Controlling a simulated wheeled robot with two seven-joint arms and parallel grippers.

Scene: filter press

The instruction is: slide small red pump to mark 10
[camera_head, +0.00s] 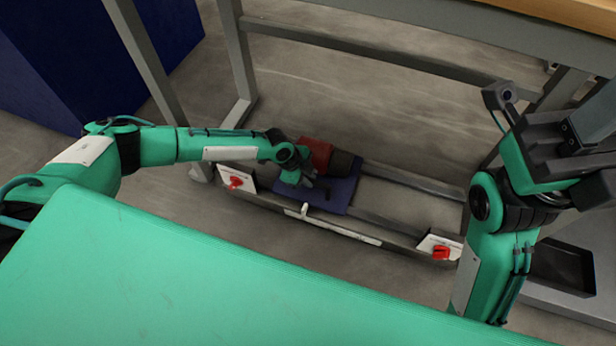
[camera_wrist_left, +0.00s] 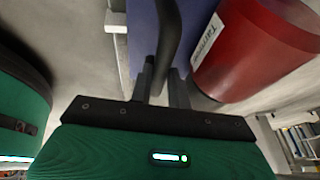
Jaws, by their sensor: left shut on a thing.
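The small red pump (camera_head: 315,153) with a dark motor end sits on a blue sliding plate (camera_head: 338,193) on low grey rails under the table. My left gripper (camera_head: 318,188) is beside the pump, shut on a dark curved handle that rises from the plate. In the left wrist view the handle (camera_wrist_left: 171,38) passes between the fingers (camera_wrist_left: 164,88), with the red pump (camera_wrist_left: 255,50) to the right. A white pointer (camera_head: 304,211) stands by the white scale strip (camera_head: 345,231); its numbers are unreadable. My right gripper (camera_head: 590,160) is raised at the right, its fingertips unclear.
White plates with red parts stand at the left rail end (camera_head: 236,181) and the right rail end (camera_head: 440,250). The rails are clear right of the blue plate. Grey table legs (camera_head: 238,60) frame the space. A black tray (camera_head: 563,267) lies at the right.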

